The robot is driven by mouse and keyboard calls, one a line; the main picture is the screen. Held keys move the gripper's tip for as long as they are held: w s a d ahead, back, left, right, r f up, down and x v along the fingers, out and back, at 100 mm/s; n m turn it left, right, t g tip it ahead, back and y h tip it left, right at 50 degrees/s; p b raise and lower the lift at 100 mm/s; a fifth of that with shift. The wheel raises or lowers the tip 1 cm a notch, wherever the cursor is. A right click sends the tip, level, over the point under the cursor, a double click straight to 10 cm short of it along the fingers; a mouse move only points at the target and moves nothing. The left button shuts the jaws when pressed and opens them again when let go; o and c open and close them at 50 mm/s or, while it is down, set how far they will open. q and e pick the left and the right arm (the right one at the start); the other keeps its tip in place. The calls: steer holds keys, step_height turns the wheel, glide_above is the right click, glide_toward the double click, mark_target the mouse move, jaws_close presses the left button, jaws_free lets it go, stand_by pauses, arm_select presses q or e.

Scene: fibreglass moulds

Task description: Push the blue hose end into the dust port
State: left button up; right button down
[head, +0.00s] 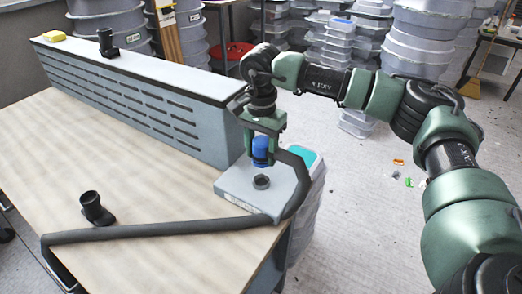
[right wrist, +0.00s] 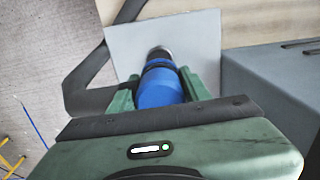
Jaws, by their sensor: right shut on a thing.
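My right gripper (head: 262,147) is shut on the blue hose end (head: 260,151) and holds it upright just above the dust port (head: 261,182). The port is a dark round collar on a light grey block (head: 232,189) at the table's right corner. In the right wrist view, the blue hose end (right wrist: 160,86) sits between the green fingers (right wrist: 158,88), with a dark rim at its far end; whether it touches the port cannot be told there. In the head view a small gap shows between them. My left gripper is not in view.
A dark hose (head: 165,231) runs across the table (head: 150,180) and bends up at the right. A black elbow fitting (head: 96,208) stands at the left.

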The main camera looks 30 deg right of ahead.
mark_target(261, 167)
steer(key=shift+f+b, duration=0.5)
steer(key=shift+f, duration=0.35)
step_height(261, 167, down, 2)
steer(key=shift+f+b, duration=0.2)
steer(key=shift+b, duration=0.6)
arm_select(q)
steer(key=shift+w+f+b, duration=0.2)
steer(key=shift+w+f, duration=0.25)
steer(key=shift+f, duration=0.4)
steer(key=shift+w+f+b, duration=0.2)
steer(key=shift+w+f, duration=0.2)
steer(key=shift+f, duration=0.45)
arm_select(e)
steer(key=shift+f, duration=0.8)
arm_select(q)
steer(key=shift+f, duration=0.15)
arm_select(e)
steer(key=shift+s+a, duration=0.1)
steer(key=shift+a, duration=0.05)
arm_select(q)
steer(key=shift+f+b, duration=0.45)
steer(key=shift+b, duration=0.15)
arm_select(e)
steer(key=shift+f, duration=0.55)
steer(key=c, duration=0.6)
jaws_free()
